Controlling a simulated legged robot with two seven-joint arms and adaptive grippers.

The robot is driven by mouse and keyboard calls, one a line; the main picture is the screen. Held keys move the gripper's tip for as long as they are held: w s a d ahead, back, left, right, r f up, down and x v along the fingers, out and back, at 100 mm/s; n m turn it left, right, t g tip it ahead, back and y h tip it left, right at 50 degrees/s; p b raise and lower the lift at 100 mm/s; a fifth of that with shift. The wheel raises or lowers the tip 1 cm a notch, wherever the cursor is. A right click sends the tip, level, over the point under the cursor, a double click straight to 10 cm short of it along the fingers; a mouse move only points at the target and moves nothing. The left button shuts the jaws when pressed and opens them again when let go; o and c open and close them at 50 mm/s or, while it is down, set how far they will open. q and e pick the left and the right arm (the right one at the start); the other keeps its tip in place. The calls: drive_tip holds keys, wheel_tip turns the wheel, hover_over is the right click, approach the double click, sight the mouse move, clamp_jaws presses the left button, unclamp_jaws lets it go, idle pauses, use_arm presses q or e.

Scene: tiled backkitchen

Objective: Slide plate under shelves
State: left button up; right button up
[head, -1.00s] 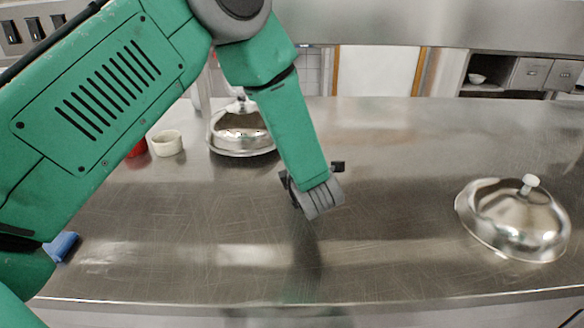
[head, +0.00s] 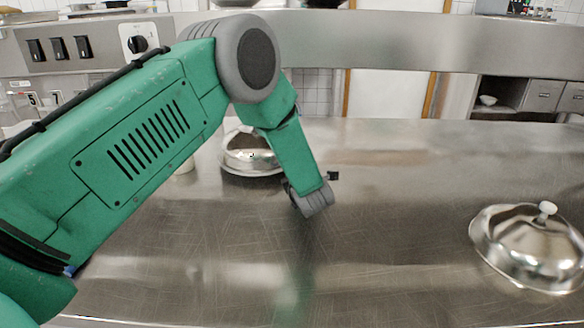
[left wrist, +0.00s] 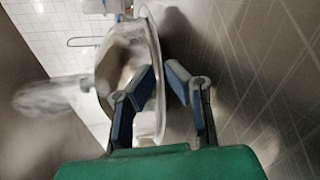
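A round steel plate with a domed lid (head: 248,160) stands at the back left of the steel counter, partly hidden by my left arm. In the left wrist view the plate's rim (left wrist: 155,35) shows just beyond the fingers. My left gripper (left wrist: 163,82) is open, with blue pads on its fingers. In the head view it points down over the counter, to the right of and nearer than the plate. I cannot tell whether a finger touches the rim. The steel shelf (head: 400,42) spans the back, above the counter. My right gripper is out of view.
A second lidded plate (head: 522,250) with a pale knob stands at the right front of the counter. A small pale cup (head: 185,166) is mostly hidden behind my left arm. The middle of the counter (head: 400,210) is clear.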

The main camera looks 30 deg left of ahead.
use_arm(q)
drive_tip(key=shift+x, duration=1.6)
clamp_jaws()
drive_tip(key=shift+d, duration=0.1)
